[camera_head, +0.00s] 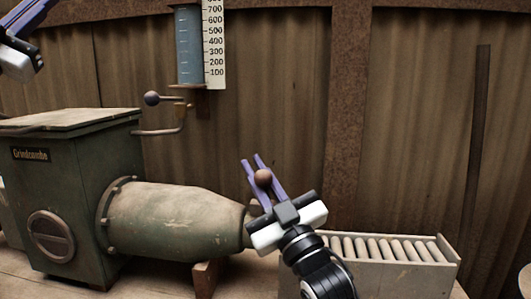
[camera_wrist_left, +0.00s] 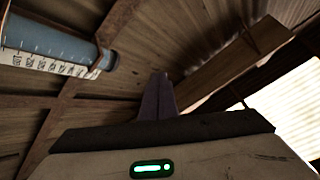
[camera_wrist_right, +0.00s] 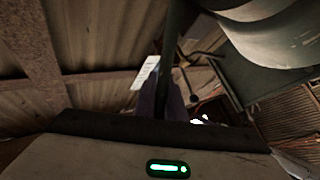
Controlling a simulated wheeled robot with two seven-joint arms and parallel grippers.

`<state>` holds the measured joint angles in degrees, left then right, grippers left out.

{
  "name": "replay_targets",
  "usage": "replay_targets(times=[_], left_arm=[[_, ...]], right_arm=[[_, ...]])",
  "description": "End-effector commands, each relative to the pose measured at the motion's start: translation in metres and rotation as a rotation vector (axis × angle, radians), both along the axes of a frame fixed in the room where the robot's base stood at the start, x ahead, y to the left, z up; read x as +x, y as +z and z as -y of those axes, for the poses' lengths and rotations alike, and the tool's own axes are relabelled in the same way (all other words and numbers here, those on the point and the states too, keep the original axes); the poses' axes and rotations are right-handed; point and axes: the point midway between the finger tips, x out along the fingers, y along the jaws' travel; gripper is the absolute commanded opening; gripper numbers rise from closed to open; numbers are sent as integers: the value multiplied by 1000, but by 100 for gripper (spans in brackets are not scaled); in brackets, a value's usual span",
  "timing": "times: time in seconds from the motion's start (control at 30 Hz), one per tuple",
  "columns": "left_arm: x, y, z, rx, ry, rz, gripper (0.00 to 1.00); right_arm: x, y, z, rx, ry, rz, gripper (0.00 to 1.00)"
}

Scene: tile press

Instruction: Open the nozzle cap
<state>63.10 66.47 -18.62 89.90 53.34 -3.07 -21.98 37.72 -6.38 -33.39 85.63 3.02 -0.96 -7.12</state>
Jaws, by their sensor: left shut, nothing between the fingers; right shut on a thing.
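The green tapered barrel (camera_head: 175,220) narrows to its nozzle end behind my right gripper (camera_head: 263,177); this hand hides most of the nozzle end, and I cannot make out the cap itself. A brown ball knob (camera_head: 263,178) shows between the purple fingers of my right gripper, which is shut on it or its stem. In the right wrist view a dark bar (camera_wrist_right: 170,40) rises by the fingertips (camera_wrist_right: 167,85). My left gripper (camera_head: 42,8) is at the top left of the head view, far from the nozzle. Its fingers (camera_wrist_left: 157,85) are together and empty in the left wrist view.
The green machine box (camera_head: 85,165) stands at left. A roller tray (camera_head: 390,262) lies right of the nozzle, partly behind my right arm. A crank with a dark ball (camera_head: 152,98) sticks out near the box. A scaled tube (camera_head: 190,45) hangs on the back wall.

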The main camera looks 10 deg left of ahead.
Motion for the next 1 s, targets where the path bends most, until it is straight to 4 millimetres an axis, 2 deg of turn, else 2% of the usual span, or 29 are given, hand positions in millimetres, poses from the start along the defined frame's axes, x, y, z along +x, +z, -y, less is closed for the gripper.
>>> replay_targets(times=[0.03, 0.07, 0.17, 0.27, 0.3, 0.4, 0.5, 0.6, 0.73, 0.87, 1.0], left_arm=[[10, 2, 24, -63, -96, -11, 0], [16, 4, 38, -101, -154, -22, 0], [34, 11, 97, -225, -369, -79, 0], [48, 18, 173, -327, -597, -192, 0], [53, 19, 208, -356, -677, -263, 0], [64, 8, 289, -399, -807, -496, 0], [68, -16, 347, -413, -830, -728, 0], [67, -45, 389, -417, -782, -947, 0], [58, -84, 422, -424, -640, -1198, 0], [39, -118, 436, -441, -430, -1394, 0], [14, -141, 432, -474, -172, -1520, 0]], right_arm=[[0, 0, 0, 0, 0, 0, 0], [0, 0, 0, 0, 0, 0, 0], [0, 0, 0, 0, 0, 0, 0], [0, 0, 0, -1, 1, 0, 0], [0, 0, 0, -1, 1, 0, 0], [0, 0, 0, -1, 1, 0, 0], [0, 0, 0, 0, 0, -1, 0], [0, 0, 0, 0, 0, -1, 0], [0, 0, 0, 0, 0, -1, 0], [0, 0, 0, 0, 0, -1, 0], [0, 0, 0, 0, 0, -1, 0]])
